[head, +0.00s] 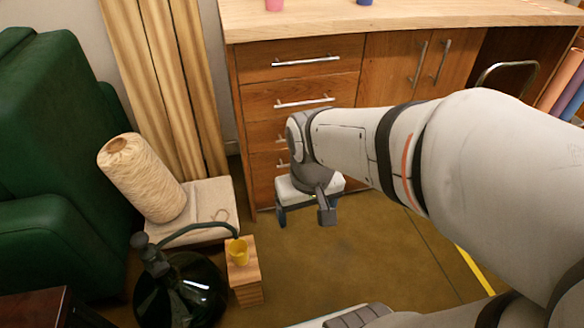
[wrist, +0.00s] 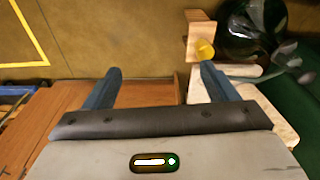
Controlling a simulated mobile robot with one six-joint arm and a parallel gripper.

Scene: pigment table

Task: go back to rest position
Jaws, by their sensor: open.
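My gripper (head: 307,213) hangs in front of the wooden cabinet's drawers, above the brown floor, in the head view. In the wrist view its two blue fingers (wrist: 160,70) stand wide apart with nothing between them. The gripper is open and empty. My forearm reaches in from the right of the head view and hides part of the cabinet front.
The wooden cabinet (head: 297,85) bears a pink cup (head: 274,4) and a blue cup (head: 364,2). A yellow cup (head: 238,251) stands on a wooden block (head: 245,285) beside a dark glass jug (head: 180,295). A thread cone (head: 143,180) and green armchair (head: 50,130) stand left.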

